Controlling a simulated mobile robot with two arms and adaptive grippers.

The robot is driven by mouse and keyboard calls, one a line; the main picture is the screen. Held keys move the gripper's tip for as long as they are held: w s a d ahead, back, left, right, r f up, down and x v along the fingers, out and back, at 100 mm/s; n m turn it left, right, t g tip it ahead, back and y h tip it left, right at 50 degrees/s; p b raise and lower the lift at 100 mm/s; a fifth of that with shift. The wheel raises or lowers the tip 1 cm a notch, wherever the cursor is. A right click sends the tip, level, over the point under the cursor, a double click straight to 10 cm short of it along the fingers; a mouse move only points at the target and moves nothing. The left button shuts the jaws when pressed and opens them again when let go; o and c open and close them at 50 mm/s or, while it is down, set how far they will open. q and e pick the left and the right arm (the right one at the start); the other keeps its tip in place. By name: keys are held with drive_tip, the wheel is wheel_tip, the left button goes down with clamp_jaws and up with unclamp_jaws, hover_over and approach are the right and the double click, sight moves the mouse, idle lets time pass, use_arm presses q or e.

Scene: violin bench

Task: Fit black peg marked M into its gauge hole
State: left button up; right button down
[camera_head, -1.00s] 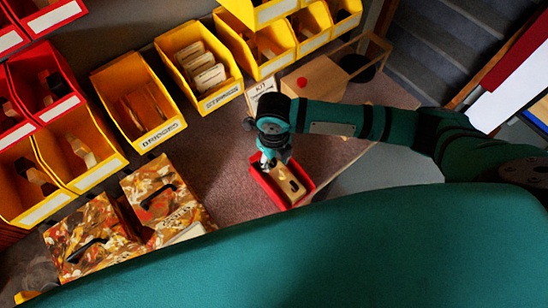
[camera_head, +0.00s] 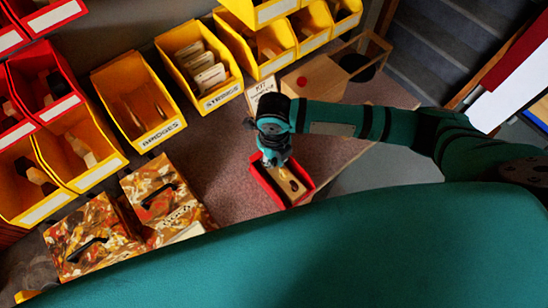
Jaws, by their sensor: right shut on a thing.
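My right gripper (camera_head: 276,162) is over a small red tray (camera_head: 308,187), pointing down. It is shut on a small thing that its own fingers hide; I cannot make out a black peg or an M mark. A pale wooden block (camera_head: 291,184) with dark openings lies in the red tray, just below and right of the fingertips. It looks like the gauge, but its holes are too small to tell apart. Whether the held thing touches the block I cannot tell. My left gripper is not in view.
Yellow bins marked bridges (camera_head: 137,108) and strings (camera_head: 196,72) stand behind. Red bins (camera_head: 48,92) are at left. Colourful boxes with dark handles (camera_head: 152,190) are left of the tray. A wooden box (camera_head: 314,82) is behind my right arm. Bare bench (camera_head: 222,160) lies left of the tray.

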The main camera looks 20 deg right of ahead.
drive_tip(key=shift+r+p, duration=0.7)
drive_tip(key=shift+p, duration=0.2)
idle(1.3)
drive_tip(key=shift+r+p, duration=1.7)
drive_tip(key=shift+p, duration=0.2)
wheel_tip(320, 180, up, 7)
drive_tip(key=p, duration=0.7)
